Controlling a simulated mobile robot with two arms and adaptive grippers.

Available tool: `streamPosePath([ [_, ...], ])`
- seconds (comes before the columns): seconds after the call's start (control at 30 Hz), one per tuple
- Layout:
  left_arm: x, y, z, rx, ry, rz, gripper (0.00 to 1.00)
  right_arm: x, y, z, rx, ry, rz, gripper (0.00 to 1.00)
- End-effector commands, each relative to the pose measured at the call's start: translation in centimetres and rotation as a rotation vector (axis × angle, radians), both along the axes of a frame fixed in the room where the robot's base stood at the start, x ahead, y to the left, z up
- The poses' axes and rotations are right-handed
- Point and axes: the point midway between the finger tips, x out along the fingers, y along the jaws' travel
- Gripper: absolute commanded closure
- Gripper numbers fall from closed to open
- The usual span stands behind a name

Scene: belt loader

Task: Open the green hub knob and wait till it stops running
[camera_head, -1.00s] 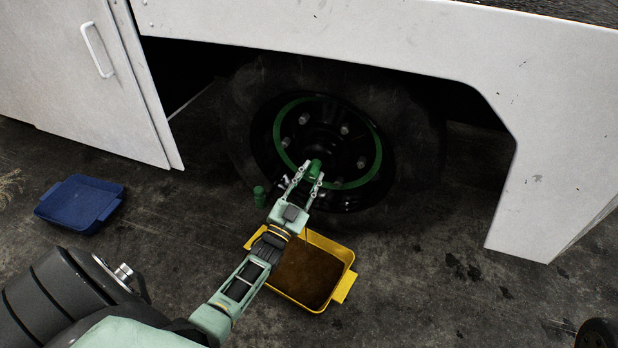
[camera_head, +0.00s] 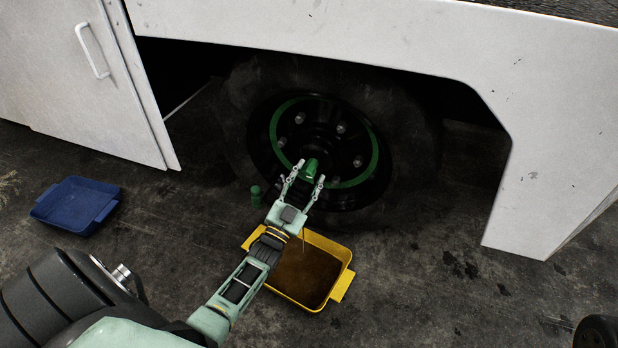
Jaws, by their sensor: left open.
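The green hub knob (camera_head: 310,168) sits at the lower middle of the black wheel hub (camera_head: 318,135), inside a green ring (camera_head: 375,150). My left gripper (camera_head: 307,180) is open, with its fingertips on either side of the knob and a gap between fingers and knob. A thin dark stream falls below the hub, beside the gripper, toward the yellow tray (camera_head: 340,287). Brown liquid (camera_head: 305,275) covers the tray's floor. My right gripper is not in view.
A small green cylinder (camera_head: 256,196) stands on the floor left of the gripper. A blue tray (camera_head: 72,203) lies at the left. The white vehicle body (camera_head: 545,120) overhangs the tire (camera_head: 415,130). The floor at the right is mostly clear.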

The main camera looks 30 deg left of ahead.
Motion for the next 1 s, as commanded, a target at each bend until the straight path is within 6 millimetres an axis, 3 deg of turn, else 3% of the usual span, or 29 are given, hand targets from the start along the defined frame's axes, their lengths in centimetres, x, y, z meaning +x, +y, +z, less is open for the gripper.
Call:
streamPosePath([
  [0.53,-9.4,-1.0,-3.7,-0.001,0.002,-0.004,0.57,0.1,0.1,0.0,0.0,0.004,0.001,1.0],
  [0.7,-10.6,-1.2,-4.1,0.0,0.001,-0.005,0.57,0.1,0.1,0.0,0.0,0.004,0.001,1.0],
  [1.0,-10.7,-1.2,-4.2,-0.001,0.0,-0.004,0.57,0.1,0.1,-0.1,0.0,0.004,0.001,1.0],
])
